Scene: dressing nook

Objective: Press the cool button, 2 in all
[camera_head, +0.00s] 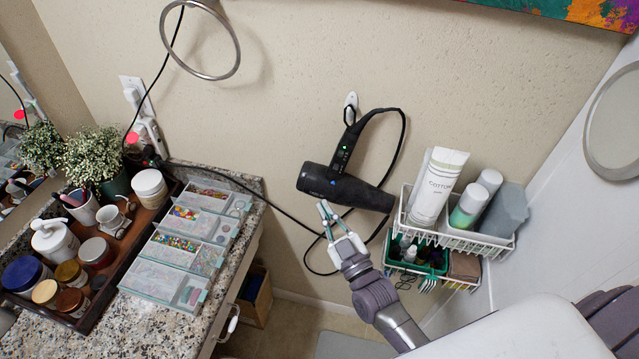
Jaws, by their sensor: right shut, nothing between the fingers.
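A black hair dryer (345,187) hangs on the beige wall from a white mount (350,104). Its handle rises to the upper right and carries small lit green marks. I cannot make out which mark or part is the cool button. My right gripper (324,208) is shut and empty. It reaches up from below, with its fingertips just under the dryer's barrel in the picture. I cannot tell whether they touch it. My left gripper is not in view.
A white wire rack (450,238) with bottles and a tube hangs right of the dryer. A granite counter (205,312) with clear bead boxes, jars and a plant stands left. The dryer's black cord loops behind my right gripper. A metal ring (232,62) hangs upper left.

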